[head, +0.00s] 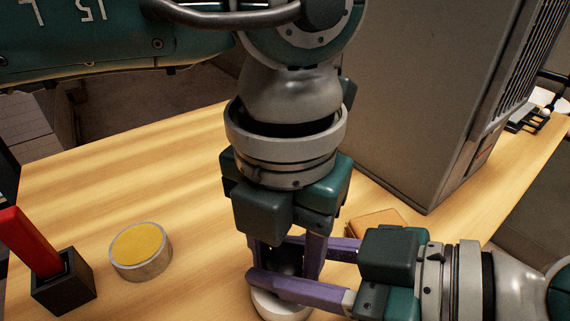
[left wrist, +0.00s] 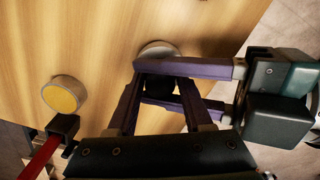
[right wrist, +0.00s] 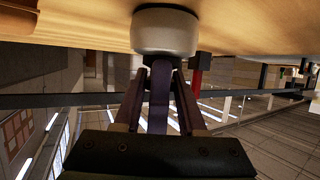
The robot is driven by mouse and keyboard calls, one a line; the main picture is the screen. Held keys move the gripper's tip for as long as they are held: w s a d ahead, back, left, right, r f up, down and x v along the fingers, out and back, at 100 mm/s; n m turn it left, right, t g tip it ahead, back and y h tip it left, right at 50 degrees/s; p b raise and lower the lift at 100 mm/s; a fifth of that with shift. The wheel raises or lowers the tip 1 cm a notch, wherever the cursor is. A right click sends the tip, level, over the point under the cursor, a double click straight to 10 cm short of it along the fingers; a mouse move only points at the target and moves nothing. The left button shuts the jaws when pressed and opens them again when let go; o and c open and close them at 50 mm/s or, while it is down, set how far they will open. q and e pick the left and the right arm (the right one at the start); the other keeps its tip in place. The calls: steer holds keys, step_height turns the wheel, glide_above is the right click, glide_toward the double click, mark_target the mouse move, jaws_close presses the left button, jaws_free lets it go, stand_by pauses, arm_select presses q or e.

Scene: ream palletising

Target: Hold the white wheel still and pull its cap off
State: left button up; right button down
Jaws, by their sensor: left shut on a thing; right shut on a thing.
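The white wheel (head: 280,307) is on the wooden table at the bottom of the head view. It also shows in the left wrist view (left wrist: 157,49) and the right wrist view (right wrist: 165,31). Its dark cap (left wrist: 160,90) shows between the purple fingers. My left gripper (head: 285,268) points down from above, shut on the cap. My right gripper (head: 254,258) comes in level from the right, its fingers lower and crossing the left ones, shut close against the wheel. The crossed fingers hide the exact contacts and where cap meets wheel.
A round pot with a yellow top (head: 142,250) stands to the left. A red-handled thing (head: 30,242) stands in a dark block (head: 63,285) at the far left. A large grey cabinet (head: 430,90) stands behind right. The table (head: 110,190) is clear at the back left.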

arm_select(q)
jaws_close()
steer(key=shift+r, duration=0.15)
